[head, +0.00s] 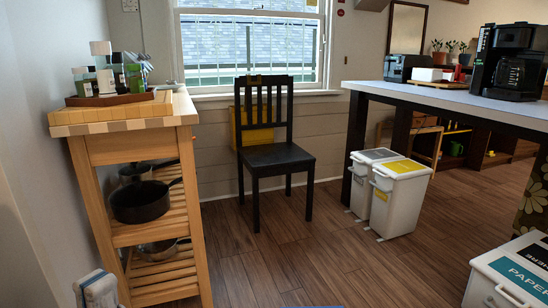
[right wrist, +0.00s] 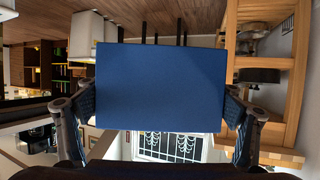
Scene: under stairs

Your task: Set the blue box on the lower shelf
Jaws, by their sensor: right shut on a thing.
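The blue box (right wrist: 160,85) fills the middle of the right wrist view, which is upside down. My right gripper (right wrist: 160,108) is shut on it, one finger at each side. In the head view only a thin blue sliver (head: 312,306) shows at the bottom edge; the right gripper does not show there. The wooden cart (head: 128,148) stands at the left with slatted shelves. A black pan (head: 140,202) is on its upper shelf (head: 185,205), and a pot (head: 158,250) is on a lower shelf (head: 165,274).
A black chair (head: 275,156) stands by the window, right of the cart. White bins (head: 400,200) stand under the table (head: 450,97) at the right, and another bin (head: 510,275) is at the bottom right. The wooden floor (head: 280,265) in the middle is clear.

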